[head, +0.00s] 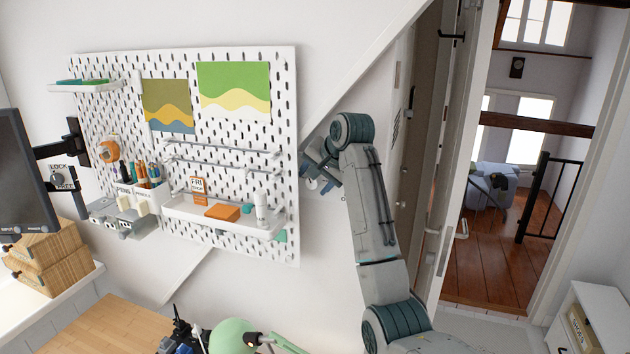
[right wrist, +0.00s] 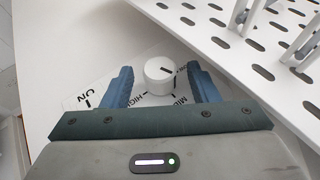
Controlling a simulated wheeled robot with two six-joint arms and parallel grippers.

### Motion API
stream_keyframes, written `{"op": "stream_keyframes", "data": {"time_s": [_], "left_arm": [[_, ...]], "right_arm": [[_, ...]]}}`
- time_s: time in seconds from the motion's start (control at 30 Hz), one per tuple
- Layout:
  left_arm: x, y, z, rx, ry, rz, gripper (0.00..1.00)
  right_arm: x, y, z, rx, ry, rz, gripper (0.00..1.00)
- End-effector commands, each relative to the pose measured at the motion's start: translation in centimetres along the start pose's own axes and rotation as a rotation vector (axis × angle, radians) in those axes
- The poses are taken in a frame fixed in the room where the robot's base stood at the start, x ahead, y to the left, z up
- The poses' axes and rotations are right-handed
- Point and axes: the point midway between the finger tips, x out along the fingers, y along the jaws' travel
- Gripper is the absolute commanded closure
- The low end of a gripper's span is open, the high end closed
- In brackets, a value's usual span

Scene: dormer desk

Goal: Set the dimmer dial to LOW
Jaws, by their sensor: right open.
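The dimmer dial is a round white knob (right wrist: 159,75) on a white plate (right wrist: 75,103) in the right wrist view. A short dark mark on its face points toward the right. ON, HIGH and MID are readable around it; any lettering at the far side is hidden or too small to read. My right gripper (right wrist: 161,87) is open, with one blue finger on each side of the knob and gaps visible. My left gripper is not in view.
The white pegboard (head: 226,225) with shelves stands close left of my right gripper; its slotted edge also shows in the wrist view (right wrist: 200,42). A door (head: 410,150) is right of my arm. A green lamp (head: 234,336) is below.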

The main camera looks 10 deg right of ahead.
Motion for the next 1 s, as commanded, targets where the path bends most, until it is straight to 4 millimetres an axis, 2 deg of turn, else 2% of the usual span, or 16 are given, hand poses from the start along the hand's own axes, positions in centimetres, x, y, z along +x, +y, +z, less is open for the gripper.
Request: {"op": "stream_keyframes", "data": {"time_s": [0.17,0.43,0.5,0.6,0.8,1.0], "left_arm": [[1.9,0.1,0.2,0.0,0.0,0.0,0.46],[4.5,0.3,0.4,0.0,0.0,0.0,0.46],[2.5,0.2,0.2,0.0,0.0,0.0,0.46],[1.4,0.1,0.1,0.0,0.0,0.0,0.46],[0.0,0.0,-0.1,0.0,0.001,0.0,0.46],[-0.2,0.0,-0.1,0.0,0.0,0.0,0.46]], "right_arm": [[-2.4,0.2,0.1,-0.002,0.006,-0.005,0.46],[-7.7,0.3,0.1,-0.002,0.006,-0.004,0.46],[-8.7,-0.2,-0.2,0.0,0.001,0.0,0.46],[-9.4,-0.3,-0.2,0.0,0.002,-0.002,0.46],[-10.2,-0.2,-0.2,0.0,0.002,-0.003,0.46],[-10.3,0.0,-0.1,0.0,0.001,-0.003,0.46]]}}
